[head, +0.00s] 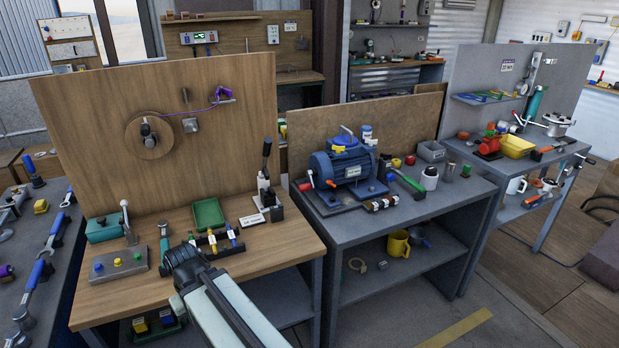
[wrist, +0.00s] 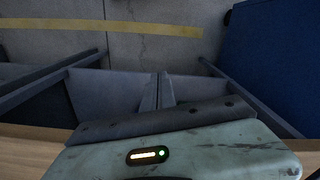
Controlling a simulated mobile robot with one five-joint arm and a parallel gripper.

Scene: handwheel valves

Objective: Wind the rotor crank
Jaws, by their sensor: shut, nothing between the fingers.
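The rotor crank (head: 149,136) is a round wooden disc on the upright wooden board, with a dark knob handle standing out from its face. It shows at the left of the head view and not in the wrist view. My arm reaches up from the bottom of the head view and ends over the front of the wooden bench, below and to the right of the crank and apart from it. In the wrist view my gripper (wrist: 160,76) shows as two narrow dark fingers close together, shut and empty, above the floor. The fingers cannot be made out in the head view.
The wooden bench (head: 268,263) holds a grey button box (head: 119,266), a green tray (head: 208,214), and an upright black-handled lever (head: 265,175). A purple cable (head: 200,108) hangs on the board. A blue motor (head: 342,165) stands on the bench to the right. The board around the disc is mostly bare.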

